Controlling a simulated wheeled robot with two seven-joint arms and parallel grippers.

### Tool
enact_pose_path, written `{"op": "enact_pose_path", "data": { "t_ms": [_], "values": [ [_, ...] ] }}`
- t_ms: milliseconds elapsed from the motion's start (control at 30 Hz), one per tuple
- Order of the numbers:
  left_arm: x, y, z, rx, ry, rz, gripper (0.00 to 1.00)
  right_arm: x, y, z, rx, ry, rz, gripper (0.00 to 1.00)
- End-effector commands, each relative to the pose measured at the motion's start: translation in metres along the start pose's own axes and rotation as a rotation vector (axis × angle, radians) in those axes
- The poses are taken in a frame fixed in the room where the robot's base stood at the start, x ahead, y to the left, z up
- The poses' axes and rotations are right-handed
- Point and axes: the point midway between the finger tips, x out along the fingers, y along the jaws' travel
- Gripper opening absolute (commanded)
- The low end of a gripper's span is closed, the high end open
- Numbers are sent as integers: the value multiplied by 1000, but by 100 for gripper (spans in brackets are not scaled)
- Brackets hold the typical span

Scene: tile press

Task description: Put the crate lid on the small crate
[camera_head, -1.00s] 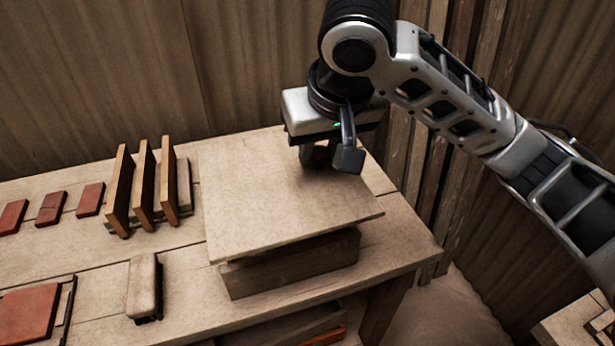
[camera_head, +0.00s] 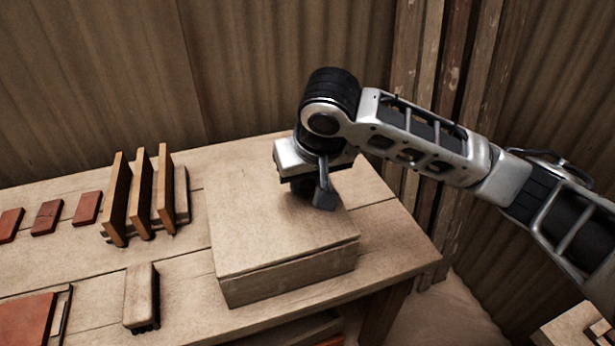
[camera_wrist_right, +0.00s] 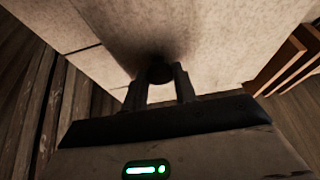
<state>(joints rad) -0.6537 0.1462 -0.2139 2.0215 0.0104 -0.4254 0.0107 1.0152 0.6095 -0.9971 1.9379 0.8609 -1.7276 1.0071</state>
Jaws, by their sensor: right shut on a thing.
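The crate lid (camera_head: 265,240) is a flat pale wooden board lying over the small crate (camera_head: 290,279). Its near edge looks flush with the crate's front wall, with no clear gap there. The far side of the lid is partly hidden by my right gripper (camera_head: 308,193). In the right wrist view, the fingers of this gripper (camera_wrist_right: 160,82) are shut on a dark round knob (camera_wrist_right: 160,72) on the lid (camera_wrist_right: 220,35). My left gripper is not in view.
A rack with three upright boards (camera_head: 141,197) stands left of the crate. A brush-like block (camera_head: 141,297) lies in front of it. Several red tiles (camera_head: 47,217) lie further left. The table's right edge is close to the crate, with a bare strip (camera_head: 385,235) between.

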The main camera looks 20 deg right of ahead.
Motion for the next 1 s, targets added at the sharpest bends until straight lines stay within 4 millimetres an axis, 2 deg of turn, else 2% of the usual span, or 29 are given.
{"op": "enact_pose_path", "data": {
  "t_ms": [67, 100, 167, 200, 467, 567, 667, 1000],
  "values": [
    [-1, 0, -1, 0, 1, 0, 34, 2, 0, 0, 1, 1, -1, 0],
    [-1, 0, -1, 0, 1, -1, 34, 3, 0, 1, 0, 0, 0, 31],
    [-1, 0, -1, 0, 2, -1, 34, 3, 0, 1, 0, 0, 0, 48],
    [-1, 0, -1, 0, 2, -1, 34, 3, 0, 1, 0, 0, 0, 50],
    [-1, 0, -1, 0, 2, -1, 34, 2, 0, 1, 0, 0, 0, 50],
    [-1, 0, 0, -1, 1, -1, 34, -4, 0, -1, 0, 1, -1, 50],
    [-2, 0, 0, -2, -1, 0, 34, -19, -1, -2, 0, 3, -2, 50],
    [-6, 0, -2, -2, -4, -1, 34, -92, -1, -2, -1, 4, -2, 50]
  ]
}}
